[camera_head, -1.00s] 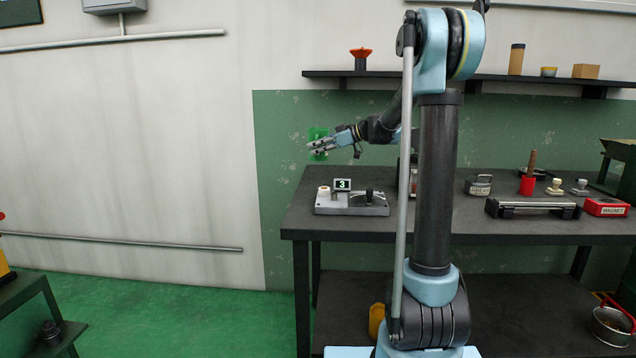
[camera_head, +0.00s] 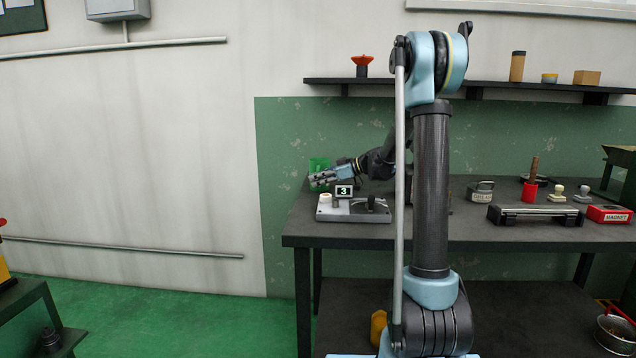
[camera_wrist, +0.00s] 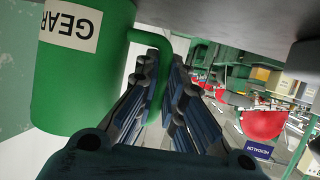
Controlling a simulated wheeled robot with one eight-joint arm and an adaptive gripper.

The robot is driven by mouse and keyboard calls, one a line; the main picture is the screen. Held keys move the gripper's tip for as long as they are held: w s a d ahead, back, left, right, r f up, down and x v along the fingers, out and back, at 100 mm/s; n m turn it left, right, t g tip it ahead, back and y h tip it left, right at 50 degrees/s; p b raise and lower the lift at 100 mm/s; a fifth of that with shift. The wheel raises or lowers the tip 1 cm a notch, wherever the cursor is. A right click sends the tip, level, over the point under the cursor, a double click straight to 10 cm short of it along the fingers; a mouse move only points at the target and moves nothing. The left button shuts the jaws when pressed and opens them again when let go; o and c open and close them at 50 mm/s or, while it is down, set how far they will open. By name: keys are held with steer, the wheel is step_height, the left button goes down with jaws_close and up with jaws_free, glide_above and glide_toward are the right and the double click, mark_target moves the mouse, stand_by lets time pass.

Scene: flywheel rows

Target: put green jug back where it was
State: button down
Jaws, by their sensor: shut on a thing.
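The green jug (camera_head: 318,162) is at the back left end of the dark workbench (camera_head: 460,232), behind the grey fixture. In the wrist view the jug (camera_wrist: 60,95) fills the left side, with a white label reading "GEAR" upside down. My gripper (camera_head: 316,179) is shut on the jug's handle; in the wrist view the handle passes between the fingers (camera_wrist: 163,80). The jug's base is hidden in the head view, so I cannot tell whether it touches the bench.
A grey fixture (camera_head: 350,212) with a small display showing 3 stands in front of the jug. A weight (camera_head: 481,191), a red container (camera_head: 529,191) and a red magnet box (camera_head: 609,214) sit farther right. A wall shelf (camera_head: 430,84) runs above the bench.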

steer(key=c, duration=1.7)
jaws_free()
steer(key=v, duration=1.2)
